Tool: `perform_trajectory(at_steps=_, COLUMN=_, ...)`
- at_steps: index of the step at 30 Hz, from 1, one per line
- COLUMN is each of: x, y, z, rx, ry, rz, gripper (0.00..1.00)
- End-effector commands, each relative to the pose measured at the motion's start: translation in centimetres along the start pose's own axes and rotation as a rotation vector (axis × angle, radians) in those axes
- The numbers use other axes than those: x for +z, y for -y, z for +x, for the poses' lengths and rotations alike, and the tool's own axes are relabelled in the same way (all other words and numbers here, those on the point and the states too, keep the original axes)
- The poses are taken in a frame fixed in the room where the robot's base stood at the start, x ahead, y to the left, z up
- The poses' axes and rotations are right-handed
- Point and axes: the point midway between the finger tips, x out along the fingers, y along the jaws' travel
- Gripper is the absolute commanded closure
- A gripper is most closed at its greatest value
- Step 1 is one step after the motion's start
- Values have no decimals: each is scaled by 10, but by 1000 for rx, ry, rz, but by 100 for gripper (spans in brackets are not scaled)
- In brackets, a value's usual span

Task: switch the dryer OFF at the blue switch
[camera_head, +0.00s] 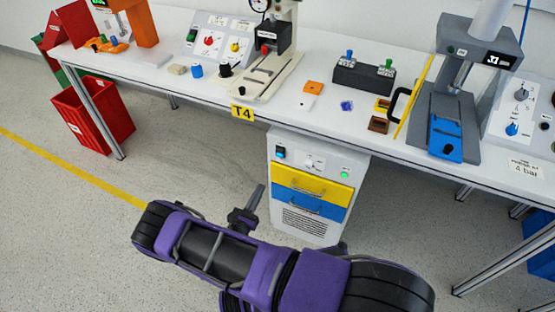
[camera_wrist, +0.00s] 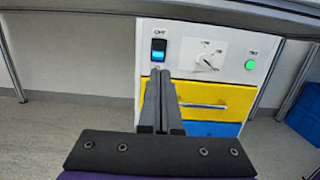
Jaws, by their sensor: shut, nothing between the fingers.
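The blue switch (camera_head: 280,152) is at the upper left of the front of a white cabinet (camera_head: 312,230) under the table. In the wrist view the blue switch (camera_wrist: 158,50) is a small upright rocker in a dark frame, with bright blue showing. A label above it is too small to read surely. Which way it is pressed I cannot tell surely. My gripper (camera_head: 260,190) is in front of the cabinet, lower than the switch in the picture, with its fingers shut and empty. In the wrist view my gripper (camera_wrist: 160,74) points at the panel just below the switch, which is unobstructed.
The same panel has a rotary dial (camera_wrist: 208,61) and a green lit button (camera_wrist: 250,64). A yellow drawer (camera_wrist: 215,97) and a blue drawer (camera_wrist: 212,129) with protruding handles are below. The table edge (camera_wrist: 220,12) overhangs above. A red bin (camera_head: 95,112) stands far left.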

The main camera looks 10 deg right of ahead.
Motion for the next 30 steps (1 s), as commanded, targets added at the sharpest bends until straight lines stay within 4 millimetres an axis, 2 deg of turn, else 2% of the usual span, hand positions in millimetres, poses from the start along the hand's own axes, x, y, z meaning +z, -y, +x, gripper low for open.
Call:
perform_trajectory(at_steps=7, x=0, y=0, z=2, rx=-2, ry=-1, rz=1, gripper=100)
perform_trajectory(at_steps=11, x=0, y=0, z=14, rx=-4, ry=0, rz=2, gripper=100)
perform_trajectory(at_steps=24, x=0, y=1, z=103, rx=-6, ry=0, rz=3, gripper=100)
perform_trajectory(at_steps=30, x=0, y=1, z=130, rx=-5, ry=-1, rz=2, gripper=100)
